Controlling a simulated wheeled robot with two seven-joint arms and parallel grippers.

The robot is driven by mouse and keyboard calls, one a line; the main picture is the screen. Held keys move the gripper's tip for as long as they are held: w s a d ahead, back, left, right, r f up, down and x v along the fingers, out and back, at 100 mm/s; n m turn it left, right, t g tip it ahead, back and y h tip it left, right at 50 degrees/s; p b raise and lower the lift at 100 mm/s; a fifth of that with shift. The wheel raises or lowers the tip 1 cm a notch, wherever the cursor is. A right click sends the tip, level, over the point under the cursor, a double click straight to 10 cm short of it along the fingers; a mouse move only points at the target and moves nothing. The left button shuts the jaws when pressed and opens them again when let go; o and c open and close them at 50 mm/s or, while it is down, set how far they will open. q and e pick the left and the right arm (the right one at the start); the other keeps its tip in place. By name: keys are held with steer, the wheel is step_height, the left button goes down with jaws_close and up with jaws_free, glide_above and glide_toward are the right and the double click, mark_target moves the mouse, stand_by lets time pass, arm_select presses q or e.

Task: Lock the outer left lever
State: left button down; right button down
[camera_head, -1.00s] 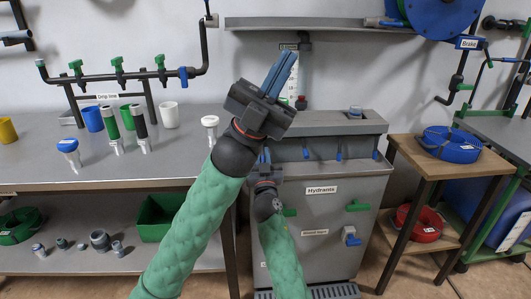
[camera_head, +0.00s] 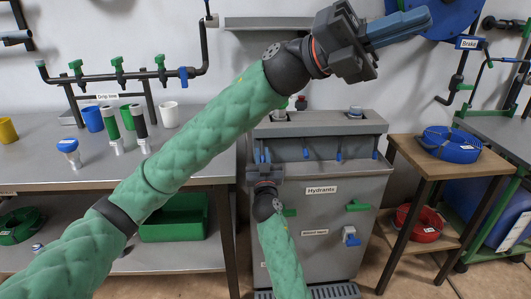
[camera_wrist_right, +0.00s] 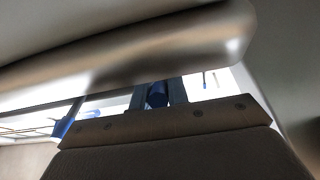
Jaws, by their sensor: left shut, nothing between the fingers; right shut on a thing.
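The grey metal cabinet labelled "Hydrants" (camera_head: 330,215) has a row of small blue levers hanging along its upper front. The three to the right show plainly: one left of middle (camera_head: 306,152), one right of middle (camera_head: 338,155) and one at the right end (camera_head: 375,154). My right gripper (camera_head: 263,154) is at the left end of this row and largely hides the outer left lever. In the right wrist view it is shut on that blue lever (camera_wrist_right: 157,96), just under the cabinet's overhanging edge. My left gripper (camera_head: 428,20) is shut and empty, raised high at the upper right.
My left arm crosses in front of the left workbench (camera_head: 40,165), which carries cups, blue- and green-capped pieces and a drip line (camera_head: 118,76). A wooden stand (camera_head: 410,160) with a blue hose coil (camera_head: 451,144) is right of the cabinet. A blue reel (camera_head: 447,12) hangs behind my left gripper.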

steer(key=shift+f, duration=0.25)
arm_select(q)
steer(key=w+d+f+m+t+y, duration=0.2)
steer(key=d+f+m+t+y, duration=0.1)
steer(key=d+f+t+y, duration=0.3)
steer(key=w+f+t+y, duration=0.4)
steer(key=w+f+t, duration=0.2)
steer(key=w+f, duration=0.6)
steer(key=w+a+f+t+y, duration=0.4)
steer(key=w+a+f, duration=0.2)
steer(key=w+f, duration=0.35)
steer(key=w+a+t+y, duration=0.2)
steer(key=w+a+y, duration=0.55)
steer(key=a, duration=0.35)
steer(key=w+d+x, duration=0.1)
steer(key=w+x, duration=0.1)
steer(key=x, duration=1.1)
steer(key=shift+w+d+h, duration=0.2)
steer(key=shift+d+h, duration=0.1)
steer(key=shift+h, duration=0.05)
